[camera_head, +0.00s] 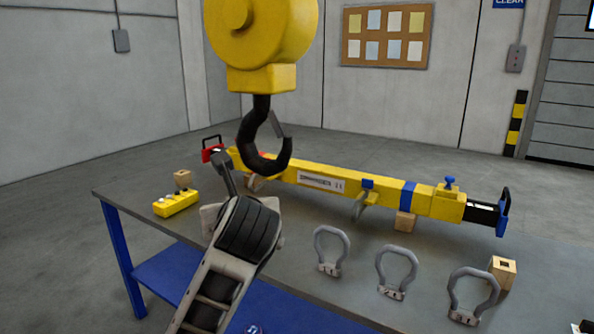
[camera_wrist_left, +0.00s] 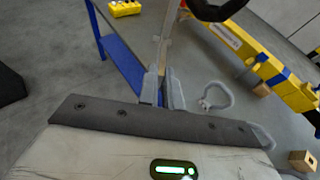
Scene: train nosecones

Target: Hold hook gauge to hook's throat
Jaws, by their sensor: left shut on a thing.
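The dark hook (camera_head: 265,155) hangs from a yellow hoist block (camera_head: 262,78), its curved bowl low and its mouth facing up and right, with a thin grey latch. Part of the hook also shows at the top of the left wrist view (camera_wrist_left: 215,8). My left gripper (camera_wrist_left: 163,88) is shut on a thin, flat strip, apparently the hook gauge (camera_wrist_left: 163,50).
A yellow lifting beam (camera_head: 380,192) lies on wooden blocks across the grey table (camera_head: 290,290). Three grey shackles (camera_head: 331,251) stand along the front. Open air surrounds the hook above the beam.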

